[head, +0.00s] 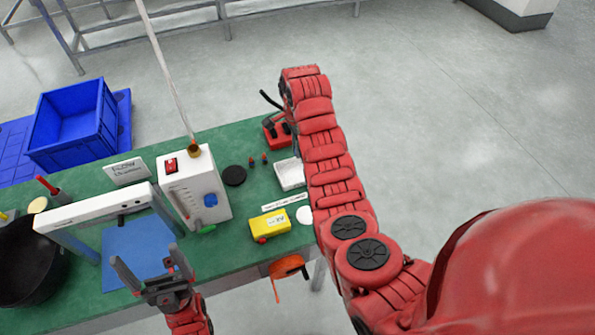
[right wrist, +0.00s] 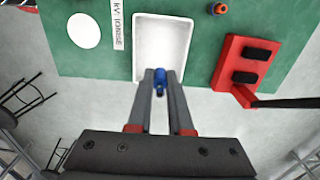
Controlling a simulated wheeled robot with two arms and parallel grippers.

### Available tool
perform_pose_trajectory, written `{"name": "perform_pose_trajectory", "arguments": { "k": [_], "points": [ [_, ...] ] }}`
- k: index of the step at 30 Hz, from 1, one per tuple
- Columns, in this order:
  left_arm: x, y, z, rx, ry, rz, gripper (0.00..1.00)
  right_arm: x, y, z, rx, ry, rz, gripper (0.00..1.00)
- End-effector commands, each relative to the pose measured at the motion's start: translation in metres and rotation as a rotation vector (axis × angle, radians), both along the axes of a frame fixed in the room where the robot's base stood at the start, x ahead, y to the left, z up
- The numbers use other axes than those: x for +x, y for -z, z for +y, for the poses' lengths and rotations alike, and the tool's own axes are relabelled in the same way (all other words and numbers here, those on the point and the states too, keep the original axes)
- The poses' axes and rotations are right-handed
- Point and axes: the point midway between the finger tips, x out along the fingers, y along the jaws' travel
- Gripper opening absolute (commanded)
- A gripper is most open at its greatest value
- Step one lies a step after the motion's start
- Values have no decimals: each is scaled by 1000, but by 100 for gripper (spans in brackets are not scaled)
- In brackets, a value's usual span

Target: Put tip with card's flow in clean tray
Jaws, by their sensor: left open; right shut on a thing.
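My right gripper (right wrist: 160,78) is shut on a small blue tip (right wrist: 160,86). It holds the tip at the near edge of the white clean tray (right wrist: 163,40), and I cannot tell its height. The tray looks empty and also shows in the head view (head: 289,174), partly behind my right arm; the right gripper is hidden there. Two small tips stand on the green table beside a black disc, one left (head: 251,163) and one right (head: 264,158). A card (head: 127,170) with "FLOW" lettering stands behind the white box. My left gripper (head: 150,264) is open and empty over the front.
A white box (head: 197,190) with a red switch, a yellow device (head: 270,224) and a red holder (head: 277,133) stand on the green table. A blue crate (head: 72,122) is at the back left. A black bowl (head: 28,262) is at the left.

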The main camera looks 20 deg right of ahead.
Motion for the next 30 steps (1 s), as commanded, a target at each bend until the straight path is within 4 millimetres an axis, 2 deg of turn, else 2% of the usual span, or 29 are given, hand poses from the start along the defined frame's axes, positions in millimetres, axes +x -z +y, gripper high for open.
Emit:
{"name": "perform_pose_trajectory", "arguments": {
  "k": [4, 6, 10, 22, 30],
  "points": [
    [0, 9, 0, 0, 0, 0, 100, -2, 26, -2, 2, 11, 3, 0],
    [0, -3, 0, 0, 0, 1, 100, -3, 34, 0, 4, 8, 10, 0],
    [0, -9, 0, 0, 0, 0, 100, -1, 56, -1, 3, 8, 5, 0],
    [0, -18, 0, 0, 0, 0, 100, -2, 92, -1, 4, 8, 7, 0],
    [0, -18, 0, 0, 0, 0, 100, 0, 97, -1, 1, 6, -1, 0]
  ]
}}
